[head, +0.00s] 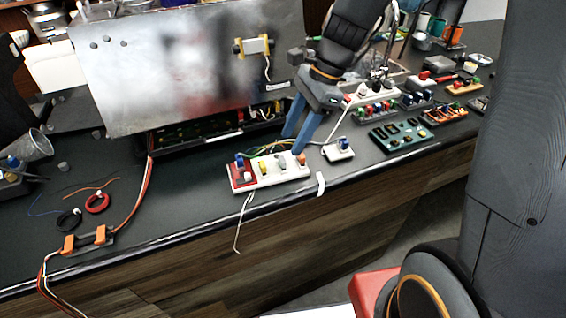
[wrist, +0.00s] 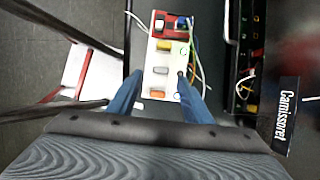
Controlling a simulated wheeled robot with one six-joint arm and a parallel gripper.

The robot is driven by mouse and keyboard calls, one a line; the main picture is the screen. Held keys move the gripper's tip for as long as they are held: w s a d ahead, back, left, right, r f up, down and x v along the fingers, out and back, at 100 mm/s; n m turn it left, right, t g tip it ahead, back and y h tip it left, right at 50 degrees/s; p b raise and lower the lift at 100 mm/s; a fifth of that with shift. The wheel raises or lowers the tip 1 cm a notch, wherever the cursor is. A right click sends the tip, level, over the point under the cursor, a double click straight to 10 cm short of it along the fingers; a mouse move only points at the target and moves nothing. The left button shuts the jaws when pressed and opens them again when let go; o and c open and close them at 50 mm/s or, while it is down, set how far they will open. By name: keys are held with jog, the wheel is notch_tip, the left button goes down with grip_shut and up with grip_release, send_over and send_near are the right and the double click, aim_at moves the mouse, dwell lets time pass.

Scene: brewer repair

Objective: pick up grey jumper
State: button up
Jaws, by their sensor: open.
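The grey jumper (wrist: 160,71) sits on a white board (wrist: 170,60) between a yellow jumper (wrist: 163,46) and an orange one (wrist: 157,93). In the head view the grey jumper (head: 281,161) stands on the white board (head: 270,181) near the bench's front edge. My gripper (head: 294,143) is open above the board's right part, fingers pointing down. In the wrist view my gripper (wrist: 160,76) has one finger on each side of the grey jumper in the picture. Nothing shows between the fingers as held; the exact height above the jumper is hard to tell.
A red block with a blue part (head: 241,168) sits at the board's left end. A green circuit board (head: 399,133) lies farther right. A large metal panel (head: 190,65) stands behind. Thin wires run around the board.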

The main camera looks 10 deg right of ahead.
aim_at(282, 159)
jog(key=shift+p+x, duration=0.9)
jog(key=shift+x, duration=2.15)
jog(key=shift+w, duration=0.15)
jog(key=c, duration=1.1)
notch_tip(282, 159, up, 10)
jog(key=b, duration=0.2)
